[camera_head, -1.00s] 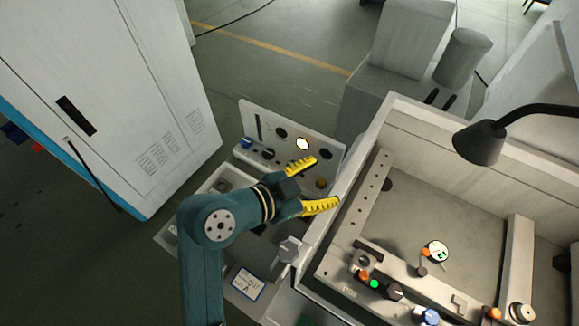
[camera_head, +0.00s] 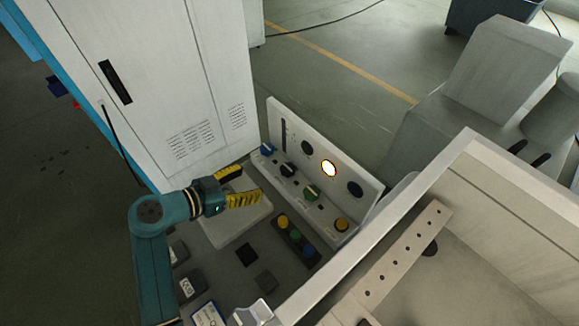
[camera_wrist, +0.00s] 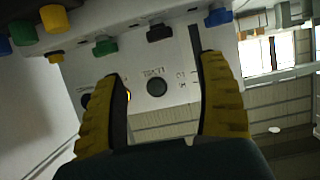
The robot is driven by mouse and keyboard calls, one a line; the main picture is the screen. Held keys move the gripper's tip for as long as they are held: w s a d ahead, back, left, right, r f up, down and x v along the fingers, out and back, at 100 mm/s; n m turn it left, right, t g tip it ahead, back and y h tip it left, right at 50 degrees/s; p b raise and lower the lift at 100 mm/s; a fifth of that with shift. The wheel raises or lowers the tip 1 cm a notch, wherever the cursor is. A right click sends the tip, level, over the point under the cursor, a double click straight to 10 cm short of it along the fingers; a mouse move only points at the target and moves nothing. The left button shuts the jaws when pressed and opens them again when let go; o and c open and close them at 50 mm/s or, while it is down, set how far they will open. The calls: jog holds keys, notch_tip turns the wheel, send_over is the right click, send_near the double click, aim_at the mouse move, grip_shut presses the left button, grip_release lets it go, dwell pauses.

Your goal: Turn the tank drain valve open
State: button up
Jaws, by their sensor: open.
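A light grey control panel (camera_head: 330,136) stands on the bench, with a blue knob (camera_head: 267,149), a black knob (camera_head: 288,170), a green knob (camera_head: 312,192) and a yellow knob (camera_head: 342,224) along its foot. I cannot tell whether any of these is the drain valve. A grey handle-like part (camera_head: 258,311), partly cut off, sits by the tank's left wall at the bottom edge. My gripper (camera_head: 244,186) is open and empty, left of the panel. In the wrist view its yellow fingers (camera_wrist: 160,75) are spread, with panel knobs and a dark round part beyond them.
The open tank (camera_head: 440,160) fills the right side, its wall close to the panel. A tall white cabinet (camera_head: 165,75) stands at the left. A small box (camera_head: 297,238) with coloured buttons lies before the panel. Grey blocks stand beyond the tank.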

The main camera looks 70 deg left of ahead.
aim_at(283, 170)
jog(key=x, duration=1.3)
jog(key=shift+w+a+b, duration=0.1)
jog(key=shift+b, duration=0.3)
jog(key=c, duration=1.2)
jog(key=shift+c, duration=0.2)
